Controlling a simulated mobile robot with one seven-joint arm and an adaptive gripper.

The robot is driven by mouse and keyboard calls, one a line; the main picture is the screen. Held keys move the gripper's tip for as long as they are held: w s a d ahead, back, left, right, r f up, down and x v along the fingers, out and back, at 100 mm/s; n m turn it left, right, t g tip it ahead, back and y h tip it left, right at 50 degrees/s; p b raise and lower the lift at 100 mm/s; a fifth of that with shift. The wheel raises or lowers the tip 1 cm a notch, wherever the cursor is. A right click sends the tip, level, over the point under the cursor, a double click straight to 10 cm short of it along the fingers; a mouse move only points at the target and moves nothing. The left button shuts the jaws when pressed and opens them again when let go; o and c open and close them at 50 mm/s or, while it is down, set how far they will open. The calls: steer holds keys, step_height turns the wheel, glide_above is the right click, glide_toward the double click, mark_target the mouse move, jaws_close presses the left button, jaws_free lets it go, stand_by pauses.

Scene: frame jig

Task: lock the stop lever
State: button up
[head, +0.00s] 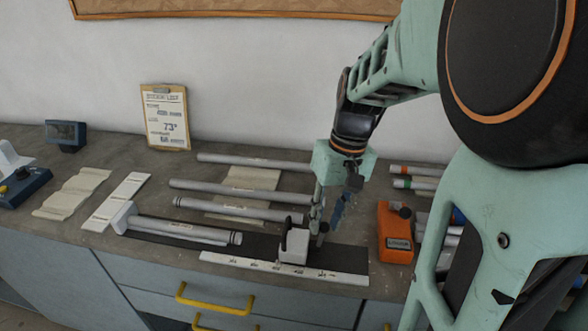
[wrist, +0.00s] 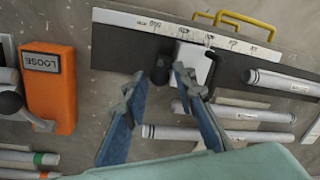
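The white stop block (head: 294,246) sits against the scale strip at the right part of the dark rail. It also shows in the wrist view (wrist: 190,64). A dark rounded knob (wrist: 160,74), which looks like the stop lever's end, is beside the block. My gripper (wrist: 158,77) is open, with its two blue-grey fingers spread and the knob between or just beyond the tips. I cannot tell whether either finger touches it. In the head view my gripper (head: 328,228) is low beside the block's right side and partly hides the lever.
An orange box (head: 394,235) with a dark knob stands to the right; its label reads LOOSE in the wrist view (wrist: 48,85). A grey tube (head: 185,231) lies along the rail at left. Several tubes lie behind the rail. Yellow drawer handles (head: 215,300) stick out in front.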

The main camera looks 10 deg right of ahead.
steer(key=shift+a+f, duration=0.2)
steer(key=shift+f, duration=0.95)
steer(key=shift+a+f, duration=0.15)
steer(key=shift+f, duration=0.95)
steer(key=shift+c, duration=0.2)
jaws_close()
